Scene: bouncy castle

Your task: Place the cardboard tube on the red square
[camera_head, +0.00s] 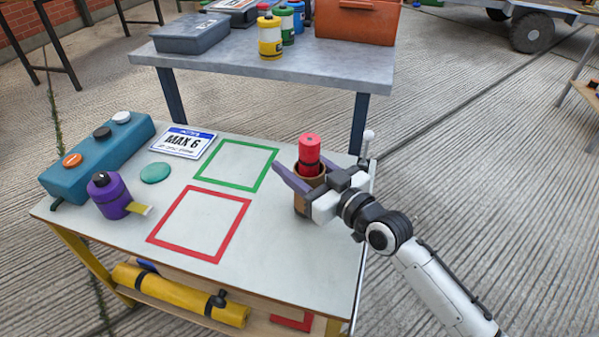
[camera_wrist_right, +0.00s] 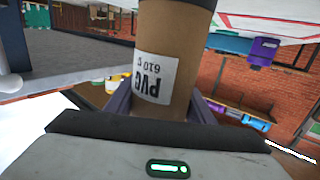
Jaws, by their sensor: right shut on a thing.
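The cardboard tube (camera_wrist_right: 178,40) is brown with a white printed label and fills the middle of the right wrist view. In the head view the tube (camera_head: 299,203) is at the right side of the table, with a red cylinder (camera_head: 310,150) standing up out of its top. My right gripper (camera_head: 300,178) is shut on the tube, one finger on each side. The red square (camera_head: 238,228) is an empty red outline on the table, to the left of the tube. I cannot tell whether the tube touches the table. My left gripper is not in view.
A green square outline (camera_head: 261,179) lies behind the red one. A grey table (camera_head: 262,68) stands behind.

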